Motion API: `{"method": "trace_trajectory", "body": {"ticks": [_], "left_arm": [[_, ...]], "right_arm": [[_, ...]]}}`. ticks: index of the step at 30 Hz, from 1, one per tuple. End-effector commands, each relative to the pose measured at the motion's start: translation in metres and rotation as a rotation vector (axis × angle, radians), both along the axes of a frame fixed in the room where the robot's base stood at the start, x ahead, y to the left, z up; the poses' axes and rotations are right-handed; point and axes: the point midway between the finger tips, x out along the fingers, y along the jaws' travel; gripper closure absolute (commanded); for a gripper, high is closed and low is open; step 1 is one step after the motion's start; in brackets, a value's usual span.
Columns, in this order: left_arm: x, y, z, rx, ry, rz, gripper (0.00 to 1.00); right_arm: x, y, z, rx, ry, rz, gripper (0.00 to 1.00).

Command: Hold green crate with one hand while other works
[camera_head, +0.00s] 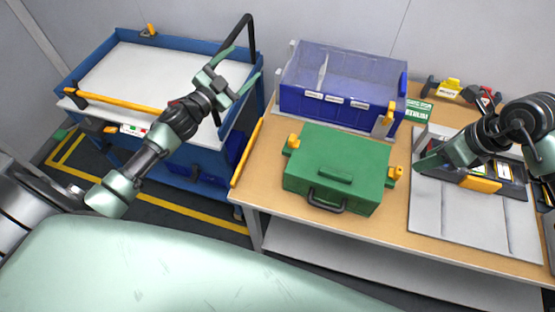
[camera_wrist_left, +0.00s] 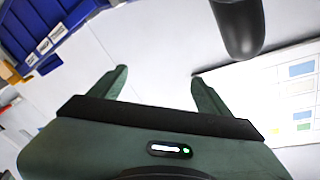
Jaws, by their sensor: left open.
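The green crate (camera_head: 337,150) sits on the wooden table with its lid on. It has a black handle at the front and yellow latches at the sides. My left gripper (camera_head: 248,62) is open and empty, raised to the left of the crate and apart from it. It also shows in the left wrist view (camera_wrist_left: 160,84), fingers spread with nothing between them. My right gripper (camera_head: 428,162) is low over the grey mat, right of the crate and apart from it. Its fingertips are partly hidden, and I cannot tell if it holds anything.
A blue bin (camera_head: 335,105) with a clear upper part stands behind the crate. A blue-framed cart (camera_head: 130,70) with a black post is at the left. Black holders with yellow parts lie on the grey mat (camera_head: 450,225). The table front before the crate is clear.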

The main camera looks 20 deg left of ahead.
Motion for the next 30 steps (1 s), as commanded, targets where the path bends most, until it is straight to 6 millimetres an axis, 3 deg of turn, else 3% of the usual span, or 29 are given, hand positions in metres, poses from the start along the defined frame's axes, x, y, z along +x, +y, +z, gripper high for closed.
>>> {"method": "trace_trajectory", "body": {"ticks": [3, 7, 13, 17, 19, 22, 27, 30], "left_arm": [[-0.01, -0.02, -0.014, -0.339, 0.046, -0.062, 0.22], [-0.02, -0.028, -0.026, -0.724, 0.084, -0.094, 0.22], [-0.038, -0.005, -0.055, -1.339, 0.107, -0.038, 0.22], [-0.058, 0.007, -0.09, -1.745, 0.098, 0.029, 0.22], [-0.077, -0.015, -0.118, -1.951, 0.11, 0.056, 0.22], [-0.098, -0.063, -0.138, -2.074, 0.15, 0.058, 0.22], [-0.125, -0.131, -0.152, -2.166, 0.208, 0.05, 0.22], [-0.135, -0.155, -0.153, -2.197, 0.228, 0.045, 0.22]], "right_arm": [[0.0, 0.0, 0.0, 0.0, 0.0, 0.0, 0.64], [0.0, 0.0, 0.0, 0.0, 0.0, 0.0, 0.64], [0.0, 0.0, 0.0, 0.0, 0.0, 0.0, 0.64], [0.0, 0.0, 0.0, 0.0, 0.0, 0.0, 0.64], [0.0, 0.0, 0.0, 0.0, 0.0, 0.0, 0.64], [0.0, 0.0, 0.0, 0.0, 0.0, 0.0, 0.64], [0.0, 0.0, 0.0, 0.0, 0.0, 0.0, 0.64], [0.0, 0.0, 0.0, 0.0, 0.0, 0.0, 0.64]]}}
